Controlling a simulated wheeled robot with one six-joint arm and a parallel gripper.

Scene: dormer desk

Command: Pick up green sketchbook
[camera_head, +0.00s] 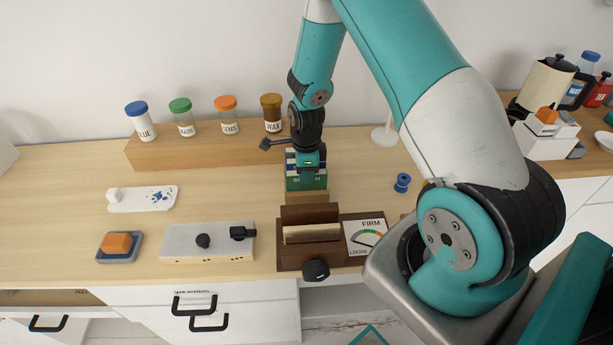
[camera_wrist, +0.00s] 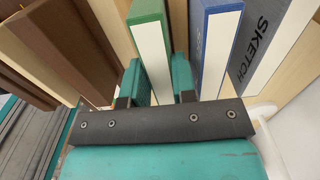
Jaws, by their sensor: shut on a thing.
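The green sketchbook (camera_head: 306,183) stands upright at the back middle of the desk, under my gripper (camera_head: 307,162). In the wrist view the green sketchbook (camera_wrist: 147,14) shows its green cover and pale page edge between the two teal fingers of my gripper (camera_wrist: 160,82). My gripper is shut on it. A blue book (camera_wrist: 220,35) and a grey book marked SKETCH (camera_wrist: 266,35) stand to its right in the wrist view. The lower part of the green sketchbook is hidden in the wrist view.
A wooden shelf (camera_head: 200,154) with several lidded jars stands behind to the left. A dark wooden press with a dial (camera_head: 365,238) is in front. A blue spool (camera_head: 402,183) lies to the right.

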